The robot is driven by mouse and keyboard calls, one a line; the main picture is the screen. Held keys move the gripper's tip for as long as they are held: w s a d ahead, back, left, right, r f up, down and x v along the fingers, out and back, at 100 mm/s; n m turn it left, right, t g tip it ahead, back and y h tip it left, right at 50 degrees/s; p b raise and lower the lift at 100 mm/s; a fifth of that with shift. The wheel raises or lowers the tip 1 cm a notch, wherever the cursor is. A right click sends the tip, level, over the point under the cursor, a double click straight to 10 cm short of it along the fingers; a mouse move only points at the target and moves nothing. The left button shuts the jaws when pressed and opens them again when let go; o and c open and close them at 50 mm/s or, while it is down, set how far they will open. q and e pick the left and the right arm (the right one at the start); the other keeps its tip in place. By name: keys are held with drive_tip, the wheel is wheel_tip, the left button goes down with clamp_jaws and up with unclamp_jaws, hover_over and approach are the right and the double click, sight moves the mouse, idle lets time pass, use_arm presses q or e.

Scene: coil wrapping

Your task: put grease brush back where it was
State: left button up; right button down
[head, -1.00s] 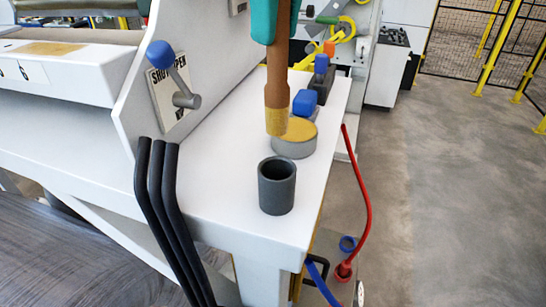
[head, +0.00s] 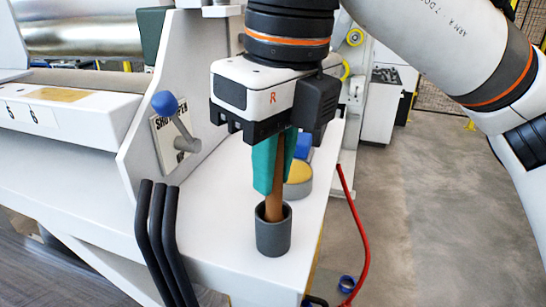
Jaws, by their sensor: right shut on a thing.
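The grease brush (head: 273,207) is a brown wooden handle held upright, slightly tilted. Its lower end is inside the dark grey cup (head: 273,238), so its bristles are hidden. My right gripper (head: 271,185), with teal fingers, is shut on the brush just above the cup's rim. The cup stands on the white machine ledge (head: 222,240). My left gripper is not in the head view.
A round tin with a yellow top (head: 298,176) stands just behind the cup. A lever with a blue knob (head: 165,103) is on the panel to the left. Black curved bars (head: 160,235) rise at the front left. A red cable (head: 352,220) hangs past the right edge.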

drive_tip(key=c, duration=1.3)
unclamp_jaws()
drive_tip(key=shift+f, duration=0.1)
drive_tip(key=shift+c, duration=0.2)
wheel_tip(320, 180, up, 12)
drive_tip(key=d, duration=0.1)
drive_tip(key=shift+s+p, duration=0.3)
drive_tip(key=shift+s, duration=0.1)
